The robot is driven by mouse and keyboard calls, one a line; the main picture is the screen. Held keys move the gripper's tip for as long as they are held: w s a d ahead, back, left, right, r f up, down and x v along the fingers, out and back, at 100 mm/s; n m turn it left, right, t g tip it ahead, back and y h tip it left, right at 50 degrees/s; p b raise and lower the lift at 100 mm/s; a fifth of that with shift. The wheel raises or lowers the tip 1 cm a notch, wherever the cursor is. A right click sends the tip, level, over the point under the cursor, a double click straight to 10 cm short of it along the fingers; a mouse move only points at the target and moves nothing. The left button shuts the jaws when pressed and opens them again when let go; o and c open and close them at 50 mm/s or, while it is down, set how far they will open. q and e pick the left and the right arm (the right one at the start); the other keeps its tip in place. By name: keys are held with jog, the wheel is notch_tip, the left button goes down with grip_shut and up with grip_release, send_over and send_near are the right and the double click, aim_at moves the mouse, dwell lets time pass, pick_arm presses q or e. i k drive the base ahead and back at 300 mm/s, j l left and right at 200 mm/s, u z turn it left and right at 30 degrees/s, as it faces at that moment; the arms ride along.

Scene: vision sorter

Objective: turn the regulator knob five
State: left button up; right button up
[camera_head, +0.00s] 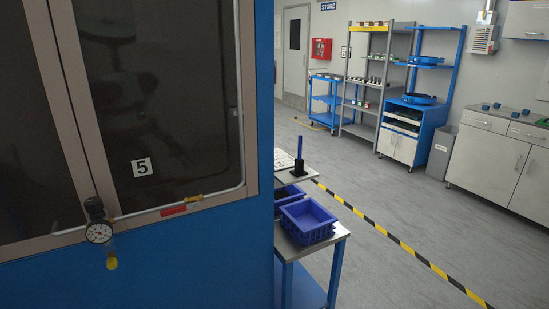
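The regulator with a round white dial gauge (99,233) is mounted at the lower edge of the window frame, on the left of the head view. A dark knob (94,207) sits on top of it, and a yellowish bowl (111,259) hangs below. A white label with a black 5 (141,167) is on the dark glass above and right of it. Neither of my grippers is in view.
Striped floor tape (400,243) crosses open floor. Shelves (365,85) and a white counter (495,165) stand behind.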

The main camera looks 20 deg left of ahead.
aim_at(93, 205)
jog(key=u, duration=0.4)
jog(key=j+u, duration=0.15)
jog(key=u, duration=0.3)
jog(key=j+u, duration=0.1)
jog(key=u, duration=0.3)
jog(key=j+u, duration=0.1)
jog(key=u, duration=0.3)
jog(key=k+j, duration=0.05)
